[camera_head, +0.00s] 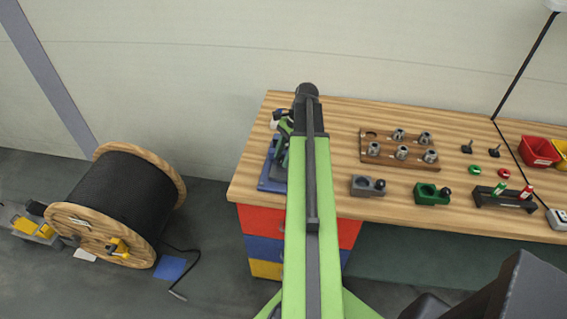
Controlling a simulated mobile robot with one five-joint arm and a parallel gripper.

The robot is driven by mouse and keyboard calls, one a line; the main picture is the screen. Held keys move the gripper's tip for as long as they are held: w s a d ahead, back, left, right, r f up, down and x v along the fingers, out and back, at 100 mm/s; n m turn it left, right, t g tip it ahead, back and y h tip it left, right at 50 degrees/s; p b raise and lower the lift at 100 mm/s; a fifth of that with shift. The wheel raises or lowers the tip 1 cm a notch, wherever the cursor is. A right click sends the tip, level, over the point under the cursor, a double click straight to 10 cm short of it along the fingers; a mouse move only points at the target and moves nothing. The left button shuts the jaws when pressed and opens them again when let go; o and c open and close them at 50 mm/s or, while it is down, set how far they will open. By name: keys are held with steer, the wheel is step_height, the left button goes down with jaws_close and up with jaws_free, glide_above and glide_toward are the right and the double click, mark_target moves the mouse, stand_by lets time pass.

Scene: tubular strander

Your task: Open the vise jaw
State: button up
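A blue piece (271,177), which looks like the base of the vise, sits at the left end of the wooden workbench. My green and black arm covers its right side. The vise jaw cannot be made out clearly, nor how far open it is. My gripper (281,124) seems to be at the small dark, green and white parts just left of the arm's far end, above or beside the blue piece. Its fingers are too small and hidden to tell whether they are open or touching anything.
The workbench (340,115) carries a wooden rack (372,157) of metal fittings, a grey block (367,187), a green block (432,195), a dark stand (503,199) and a red bin (539,151). Coloured drawers (262,220) are below. A cable reel (118,205) stands left on open floor.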

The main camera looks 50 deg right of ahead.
steer(key=shift+r, duration=0.1)
jaws_close()
stand_by(1.3)
